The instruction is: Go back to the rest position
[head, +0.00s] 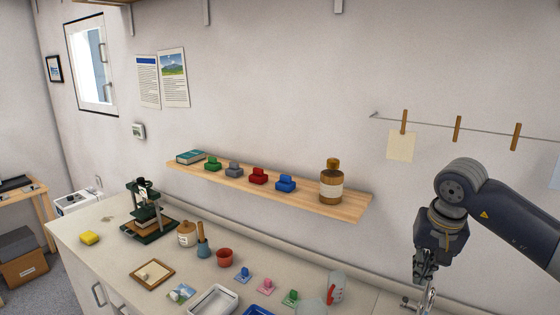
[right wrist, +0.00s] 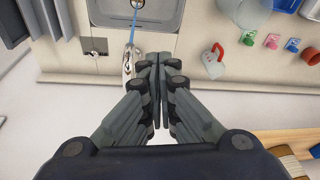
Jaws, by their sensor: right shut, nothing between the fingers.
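My right gripper (head: 427,290) hangs down at the right of the head view, in front of the wall and over the right part of the counter (head: 90,225). In the right wrist view its fingers (right wrist: 154,62) are closed together with nothing between them. A chrome tap (right wrist: 131,62) and the grey sink (right wrist: 165,22) show just beyond the fingertips; I cannot tell how far below they are. My left gripper is in neither view.
A wooden shelf (head: 225,183) carries coloured ink blocks and a brown bottle (head: 331,182). A line with clothespins (head: 457,128) holds a paper (head: 401,146) above my right arm. The counter holds a press (head: 148,212), a red cup (head: 224,257), small stamps and trays.

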